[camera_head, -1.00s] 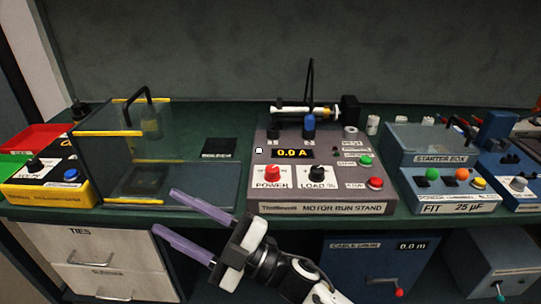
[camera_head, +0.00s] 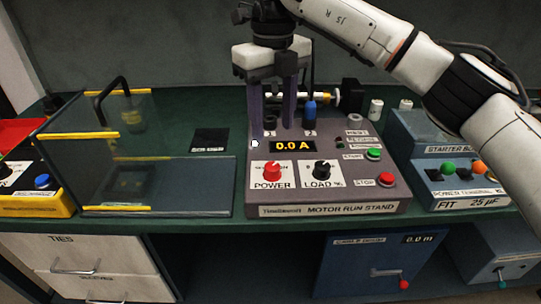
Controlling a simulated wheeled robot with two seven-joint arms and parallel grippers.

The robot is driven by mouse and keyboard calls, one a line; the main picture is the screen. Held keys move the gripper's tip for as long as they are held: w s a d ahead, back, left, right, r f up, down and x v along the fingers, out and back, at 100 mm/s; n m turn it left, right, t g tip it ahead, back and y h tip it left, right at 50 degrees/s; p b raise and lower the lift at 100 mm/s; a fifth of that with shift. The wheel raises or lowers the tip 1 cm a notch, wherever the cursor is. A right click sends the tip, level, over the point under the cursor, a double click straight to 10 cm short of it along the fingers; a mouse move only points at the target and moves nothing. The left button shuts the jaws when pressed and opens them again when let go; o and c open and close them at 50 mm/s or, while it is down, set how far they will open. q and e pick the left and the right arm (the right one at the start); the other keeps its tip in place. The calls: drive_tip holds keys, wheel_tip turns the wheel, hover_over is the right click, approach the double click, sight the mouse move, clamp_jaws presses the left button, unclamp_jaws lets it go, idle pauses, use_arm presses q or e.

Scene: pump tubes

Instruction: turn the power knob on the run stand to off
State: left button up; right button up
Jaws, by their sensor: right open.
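The motor run stand (camera_head: 340,209) is a grey box on the green bench. Its red power knob (camera_head: 271,171) sits on a white label marked POWER at the front left of the panel. The fingers hide part of the stand's back. My left gripper is not in view.
A clear guard box (camera_head: 100,160) with yellow edges stands left of the stand. Green start (camera_head: 373,154) and red stop (camera_head: 388,180) buttons are on the stand's right side. A blue starter box (camera_head: 430,150) stands to the right, partly behind my right arm.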

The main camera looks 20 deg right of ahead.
sight(272, 166)
wheel_tip(272, 166, down, 10)
drive_tip(key=shift+r, duration=0.1)
idle(0.4)
drive_tip(key=c, duration=1.1)
drive_tip(key=shift+o, duration=0.2)
